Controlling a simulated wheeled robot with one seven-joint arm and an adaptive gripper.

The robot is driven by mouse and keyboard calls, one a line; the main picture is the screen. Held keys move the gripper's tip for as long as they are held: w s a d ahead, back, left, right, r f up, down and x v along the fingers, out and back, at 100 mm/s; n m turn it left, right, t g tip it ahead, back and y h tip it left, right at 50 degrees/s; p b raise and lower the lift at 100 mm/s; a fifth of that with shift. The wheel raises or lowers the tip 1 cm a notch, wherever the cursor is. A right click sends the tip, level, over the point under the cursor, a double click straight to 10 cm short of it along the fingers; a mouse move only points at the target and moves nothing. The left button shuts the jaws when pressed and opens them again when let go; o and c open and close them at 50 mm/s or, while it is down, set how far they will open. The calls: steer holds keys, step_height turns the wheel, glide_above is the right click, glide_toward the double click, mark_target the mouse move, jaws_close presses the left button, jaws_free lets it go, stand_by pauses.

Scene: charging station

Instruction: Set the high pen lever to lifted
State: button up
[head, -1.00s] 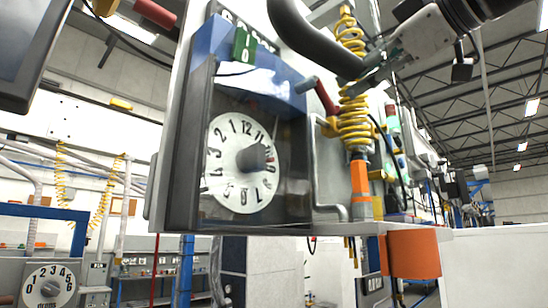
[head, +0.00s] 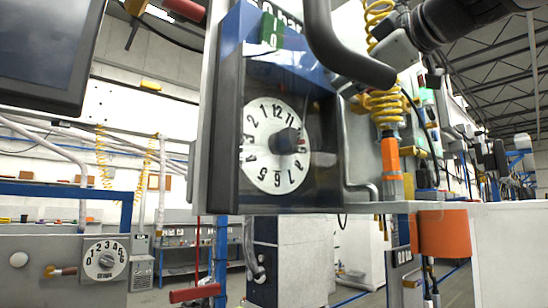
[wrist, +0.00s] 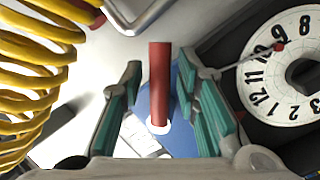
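The high pen lever, a red rod (wrist: 160,84) with a pale ring at its lower end in the picture, stands against a blue surface in the wrist view. My gripper (wrist: 162,92) is open, with one teal-padded finger on each side of the rod; I see gaps on both sides. In the head view, the dark curved tube hides the lever and my fingertips. The recorder's round white dial (head: 259,150), numbered like a clock, sits left of there behind a dark-framed window; it also shows in the wrist view (wrist: 262,85).
A dark curved tube (head: 330,45) crosses in front of the recorder. Yellow coiled hoses (head: 383,105) hang to its right and fill the wrist view's left side (wrist: 30,85). A numbered knob (head: 104,259) and a red handle (head: 195,292) are lower left.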

jaws_close()
steer(key=shift+w+n+b, duration=0.1)
steer(key=shift+n+b, duration=0.2)
steer(key=shift+b, duration=0.4)
steer(key=shift+w+b, duration=0.1)
steer(key=shift+b, duration=0.35)
steer(key=n+b, duration=0.2)
steer(key=b, duration=0.1)
steer(key=shift+w+d+r+t+y, duration=0.15)
steer(key=shift+t+y, duration=0.15)
steer(key=n+b, duration=0.2)
steer(key=shift+d+r+n+t+y+b, duration=0.1)
steer(key=shift+r+n+t+y+b, duration=0.2)
steer(key=shift+r+n+b, duration=0.1)
steer(key=shift+d+r+n+y+b, duration=0.1)
steer(key=shift+r+n+y+b, duration=0.2)
steer(key=shift+n, duration=0.5)
steer(key=shift+r+n+y+b, duration=0.1)
steer(key=shift+r+n+b, duration=0.25)
steer(key=shift+n, duration=0.45)
